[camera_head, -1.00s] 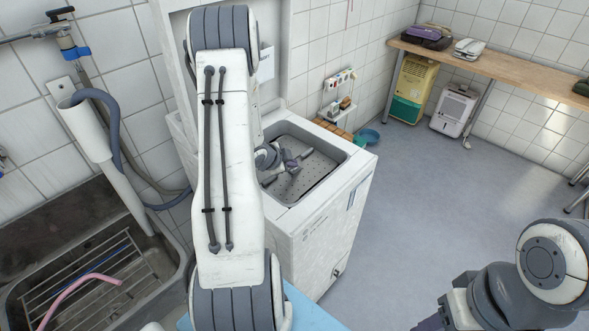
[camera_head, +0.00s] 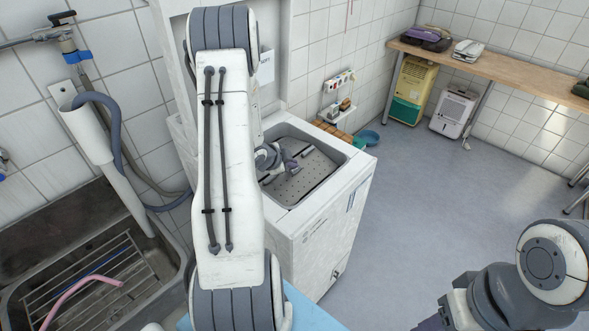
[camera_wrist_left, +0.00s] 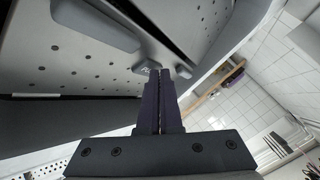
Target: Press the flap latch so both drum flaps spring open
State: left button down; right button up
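The top-loading washing machine (camera_head: 325,225) stands open at the top, in the middle of the head view. Its perforated grey drum (camera_head: 305,185) lies inside the opening, and the holed metal also fills the upper left of the left wrist view (camera_wrist_left: 60,60). The drum flaps look closed there. My left gripper (camera_head: 290,165) reaches into the opening over the drum, partly hidden by my own arm. In the wrist view its dark fingers (camera_wrist_left: 161,72) are together, with the tips close to a grey bar-like part (camera_wrist_left: 150,35). I cannot tell whether they touch.
A metal sink (camera_head: 60,270) with a rack and pink hose is at the lower left. A wooden counter (camera_head: 490,62) stands at the back right. The floor to the right is clear.

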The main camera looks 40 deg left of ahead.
aim_at(293, 171)
pick_arm(q)
jog(key=shift+r, duration=0.1)
notch_tip(293, 171, up, 5)
jog(key=p, duration=0.4)
dwell(0.9)
jog(key=shift+d, duration=0.1)
jog(key=s+d+r+g, duration=0.1)
jog(key=d+r, duration=0.2)
jog(key=d, duration=0.5)
jog(key=s+d+r+n+g, duration=0.15)
jog(key=d+r, duration=0.25)
jog(key=d, duration=0.4)
jog(key=d+r+g, duration=0.1)
jog(key=d+r, duration=0.2)
jog(key=d, duration=0.5)
jog(key=s+d+r+g, duration=0.1)
jog(key=s+d, duration=0.3)
jog(key=s, duration=0.4)
jog(key=s+d+r+g+h, duration=0.1)
jog(key=s+d+r+g, duration=0.1)
jog(key=s+d, duration=0.3)
jog(key=s+d+r+g, duration=0.1)
jog(key=s+d, duration=0.4)
jog(key=s, duration=0.6)
jog(key=shift+r+g, duration=0.4)
jog(key=shift+g, duration=0.45)
